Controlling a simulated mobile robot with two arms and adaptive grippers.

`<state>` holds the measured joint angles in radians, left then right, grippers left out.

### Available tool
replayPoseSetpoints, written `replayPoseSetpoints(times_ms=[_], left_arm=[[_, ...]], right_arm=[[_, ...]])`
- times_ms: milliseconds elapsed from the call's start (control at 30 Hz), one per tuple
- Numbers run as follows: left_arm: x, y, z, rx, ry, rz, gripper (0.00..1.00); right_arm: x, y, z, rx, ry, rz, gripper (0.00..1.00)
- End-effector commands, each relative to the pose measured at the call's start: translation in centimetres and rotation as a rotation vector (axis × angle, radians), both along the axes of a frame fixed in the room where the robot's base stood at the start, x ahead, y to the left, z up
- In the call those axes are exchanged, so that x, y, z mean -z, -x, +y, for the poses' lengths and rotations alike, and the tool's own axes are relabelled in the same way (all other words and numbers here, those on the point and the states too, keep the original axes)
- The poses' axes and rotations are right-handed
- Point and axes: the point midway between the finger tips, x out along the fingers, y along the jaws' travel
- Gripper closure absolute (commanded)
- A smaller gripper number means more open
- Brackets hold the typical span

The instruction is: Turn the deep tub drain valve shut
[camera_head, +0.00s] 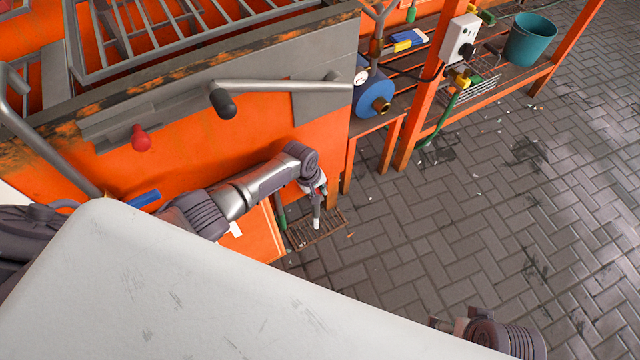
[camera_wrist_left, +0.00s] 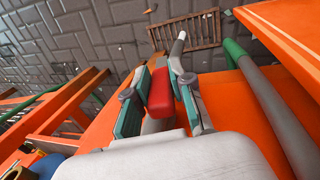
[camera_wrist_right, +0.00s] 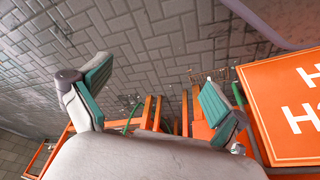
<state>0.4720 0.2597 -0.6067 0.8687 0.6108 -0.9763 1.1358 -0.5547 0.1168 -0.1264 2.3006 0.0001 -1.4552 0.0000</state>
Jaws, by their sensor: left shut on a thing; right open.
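The drain valve's red handle (camera_wrist_left: 160,92) sits between the two teal-padded fingers of my left gripper (camera_wrist_left: 158,95) in the left wrist view. The gripper is shut on it. In the head view my left gripper (camera_head: 318,186) is low at the right end of the orange tub's front (camera_head: 185,165), and mostly hides the handle. A grey pipe with a white end (camera_head: 316,224) hangs below it over a floor grate (camera_head: 330,230). The valve body is mostly hidden. My right gripper (camera_wrist_right: 152,88) is open and empty above the floor in the right wrist view.
A grey lever with a black knob (camera_head: 224,104) and a red knob (camera_head: 141,141) are on the tub front. An orange rack holds a blue cylinder (camera_head: 368,98) and a teal bucket (camera_head: 530,40). The right floor is open.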

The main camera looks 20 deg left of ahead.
Motion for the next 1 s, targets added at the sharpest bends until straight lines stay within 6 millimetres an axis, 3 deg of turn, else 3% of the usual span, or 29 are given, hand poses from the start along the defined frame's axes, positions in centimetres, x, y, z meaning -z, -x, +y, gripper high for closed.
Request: replayPoseSetpoints(times_ms=[200,400,733,767,800,900,1000], left_arm=[[0.4,1.2,0.7,-0.002,0.102,-0.123,1.00],[0.9,1.7,1.1,-0.001,0.176,-0.226,1.00],[0.8,1.7,1.2,0.001,0.183,-0.238,1.00],[0.8,1.7,1.2,0.001,0.182,-0.237,0.76],[0.8,1.7,1.2,0.001,0.182,-0.237,0.69],[0.8,1.7,1.2,0.001,0.181,-0.236,0.53],[0.8,1.7,1.3,0.001,0.181,-0.236,0.52]], right_arm=[[4.1,-0.6,0.2,-0.004,-0.001,0.020,0.02],[3.0,-0.6,0.2,-0.003,-0.002,0.008,0.02],[2.7,-0.6,0.2,-0.003,-0.001,0.005,0.02],[2.7,-0.6,0.2,-0.003,-0.001,0.005,0.02],[2.7,-0.6,0.2,-0.003,-0.001,0.005,0.02],[2.7,-0.6,0.2,-0.003,-0.001,0.005,0.02],[2.7,-0.6,0.2,-0.002,-0.002,0.005,0.02]])
